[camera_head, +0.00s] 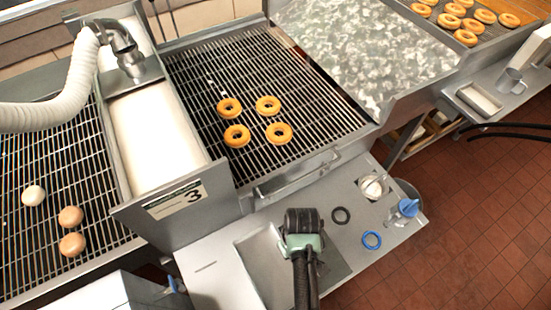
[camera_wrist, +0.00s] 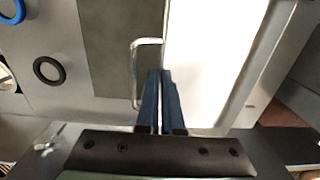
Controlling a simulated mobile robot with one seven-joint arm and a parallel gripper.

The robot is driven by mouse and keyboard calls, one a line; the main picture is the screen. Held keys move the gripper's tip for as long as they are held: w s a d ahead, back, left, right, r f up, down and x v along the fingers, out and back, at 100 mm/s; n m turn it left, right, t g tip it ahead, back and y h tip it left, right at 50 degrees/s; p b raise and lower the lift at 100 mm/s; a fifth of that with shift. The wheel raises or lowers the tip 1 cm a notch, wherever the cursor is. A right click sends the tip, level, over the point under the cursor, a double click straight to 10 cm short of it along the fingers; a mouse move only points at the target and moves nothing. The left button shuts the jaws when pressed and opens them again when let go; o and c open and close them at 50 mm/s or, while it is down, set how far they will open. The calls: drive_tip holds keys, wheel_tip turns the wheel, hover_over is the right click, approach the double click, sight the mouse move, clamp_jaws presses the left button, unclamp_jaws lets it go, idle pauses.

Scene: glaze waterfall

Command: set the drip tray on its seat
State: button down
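I take the pale shallow tray with the wire handle for the drip tray. In the head view the drip tray (camera_head: 258,262) lies on the grey shelf, left of my gripper (camera_head: 304,222). In the wrist view the drip tray (camera_wrist: 212,55) is a bright panel at centre right, with its bent metal handle (camera_wrist: 136,75) on its left side. My gripper (camera_wrist: 160,73) has its blue fingers almost together at the tray's handle-side edge. A dark rectangular patch (camera_wrist: 118,35) lies beside the tray, possibly the seat.
A black ring (camera_head: 341,215) and a blue ring (camera_head: 372,239) lie on the shelf, right of my gripper. A container with a pale top (camera_head: 374,187) and a blue-topped item (camera_head: 408,207) stand near its right end. The fryer grate with doughnuts (camera_head: 236,135) lies behind.

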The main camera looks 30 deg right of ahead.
sight(276, 270)
drive_tip(key=shift+s+a+f+b, duration=0.15)
drive_tip(key=shift+a+f+b, duration=0.3)
drive_tip(key=shift+a+f, duration=0.4)
drive_tip(key=shift+s+a+f+b, duration=0.1)
drive_tip(key=shift+a+f+b, duration=0.4)
drive_tip(key=shift+a, duration=0.5)
drive_tip(key=shift+s+a+f+b, duration=0.15)
drive_tip(key=shift+a+f+b, duration=0.2)
drive_tip(key=shift+a+f, duration=0.55)
drive_tip(key=shift+a+f+b, duration=0.2)
drive_tip(key=shift+a+b, duration=0.1)
drive_tip(key=shift+a, duration=2.35)
drive_tip(key=shift+a+f+b, duration=0.2)
drive_tip(key=shift+a+b, duration=0.05)
drive_tip(key=shift+a, duration=2.35)
drive_tip(key=shift+f, duration=0.45)
drive_tip(key=shift+f+b, duration=0.5)
drive_tip(key=shift+b, duration=0.05)
drive_tip(key=c, duration=1)
unclamp_jaws()
drive_tip(key=shift+s+d+f, duration=0.1)
